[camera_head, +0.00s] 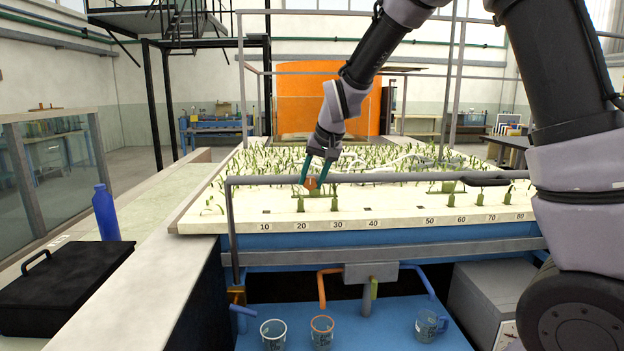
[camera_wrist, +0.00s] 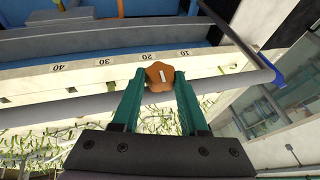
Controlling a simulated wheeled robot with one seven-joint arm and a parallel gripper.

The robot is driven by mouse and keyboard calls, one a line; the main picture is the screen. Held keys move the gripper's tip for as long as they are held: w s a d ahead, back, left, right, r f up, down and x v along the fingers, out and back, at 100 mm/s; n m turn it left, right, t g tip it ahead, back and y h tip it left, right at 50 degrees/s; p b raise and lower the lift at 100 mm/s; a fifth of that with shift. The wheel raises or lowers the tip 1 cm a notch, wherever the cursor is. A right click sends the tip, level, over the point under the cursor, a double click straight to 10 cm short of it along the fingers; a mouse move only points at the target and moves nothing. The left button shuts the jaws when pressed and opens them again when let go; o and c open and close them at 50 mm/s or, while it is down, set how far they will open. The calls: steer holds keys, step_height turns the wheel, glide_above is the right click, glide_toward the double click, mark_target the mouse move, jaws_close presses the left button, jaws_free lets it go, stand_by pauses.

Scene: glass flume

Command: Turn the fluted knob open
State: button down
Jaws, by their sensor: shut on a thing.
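The fluted knob (camera_wrist: 160,75) is orange-brown with a lobed rim and a pale bar mark on its face. It sits between the tips of my gripper (camera_wrist: 158,84) in the wrist view, and the teal fingers close on its sides. In the head view my gripper (camera_head: 316,177) reaches down to the grey rail at the front of the planted bed, with the knob (camera_head: 311,184) showing between the fingertips. The pale mark stands close to upright in the wrist view. What the knob is mounted on is mostly hidden.
A grey rail (camera_head: 400,178) runs along the bed's front edge, close to my fingers. Below are a blue shelf with several cups (camera_head: 322,332) and coloured spouts (camera_head: 322,288). A blue bottle (camera_head: 105,212) and a black case (camera_head: 62,285) stand at the left. Green plants fill the bed behind.

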steer(key=shift+d, duration=0.1)
steer(key=shift+w+d+f+m+y, duration=0.1)
steer(key=shift+d+m+y, duration=0.05)
steer(key=shift+y, duration=0.5)
steer(key=shift+w+d+m+y, duration=0.1)
steer(key=shift+d+m+y, duration=0.05)
steer(key=shift+y, duration=0.5)
steer(key=y, duration=0.2)
steer(key=m+y, duration=0.1)
steer(key=y, duration=0.2)
steer(key=shift+s+d+f, duration=0.1)
steer(key=shift+d+f, duration=0.1)
steer(key=shift+f, duration=0.2)
steer(key=shift+f+m+t+y, duration=0.25)
steer(key=shift+m+y, duration=0.3)
steer(key=shift+y, duration=0.85)
steer(key=shift+f+m+t+y, duration=0.2)
steer(key=shift+m+t+y, duration=0.3)
steer(key=shift+y, duration=0.9)
steer(key=shift+f+m+t+y, duration=0.2)
steer(key=shift+m+y, duration=0.45)
steer(key=shift+y, duration=0.75)
steer(key=shift+s, duration=0.1)
steer(key=shift+c, duration=2.2)
jaws_free()
steer(key=shift+a, duration=0.1)
